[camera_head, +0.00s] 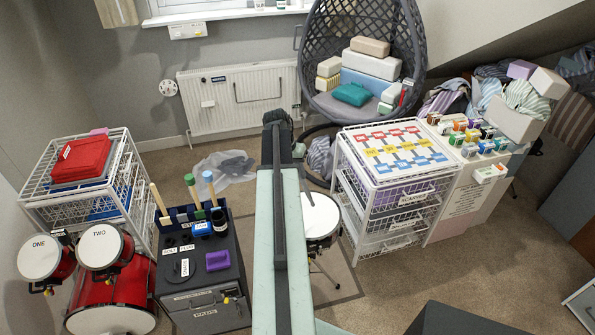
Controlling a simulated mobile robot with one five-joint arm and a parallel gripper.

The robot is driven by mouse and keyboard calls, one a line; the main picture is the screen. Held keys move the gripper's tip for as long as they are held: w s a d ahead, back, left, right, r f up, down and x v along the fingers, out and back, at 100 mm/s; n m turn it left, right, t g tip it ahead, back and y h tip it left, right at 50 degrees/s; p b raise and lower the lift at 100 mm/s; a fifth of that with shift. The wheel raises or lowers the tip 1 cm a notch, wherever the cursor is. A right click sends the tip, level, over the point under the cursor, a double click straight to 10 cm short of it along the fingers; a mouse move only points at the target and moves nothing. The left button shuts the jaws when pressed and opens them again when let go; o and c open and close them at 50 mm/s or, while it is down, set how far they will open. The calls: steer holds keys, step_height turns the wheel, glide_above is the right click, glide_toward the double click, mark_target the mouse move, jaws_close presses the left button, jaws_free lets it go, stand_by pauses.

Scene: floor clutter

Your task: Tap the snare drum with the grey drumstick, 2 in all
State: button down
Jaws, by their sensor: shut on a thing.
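The snare drum (320,217), with a white head and dark shell on a stand, is right of my arm, which covers its left side. My gripper (278,120) is at the far end of my pale green arm, dark and seen from behind; its fingers are hidden. The grey drumstick (299,151) shows as a grey end just right of the arm, with a thin pale shaft running down toward the drum. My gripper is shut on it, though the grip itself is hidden. I cannot tell whether the stick touches the drum head.
A dark cabinet (205,275) with several upright sticks and a red drum set (110,280) stand left. A white wire drawer unit (390,205) stands close right of the snare. A hanging chair (365,60) is behind. Carpet (480,260) is open at right.

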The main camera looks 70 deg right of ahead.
steer(key=shift+f, duration=0.1)
step_height(320, 180, down, 6)
steer(key=b, duration=0.6)
stand_by(1.0)
stand_by(0.4)
steer(key=shift+r, duration=0.2)
stand_by(0.8)
stand_by(0.4)
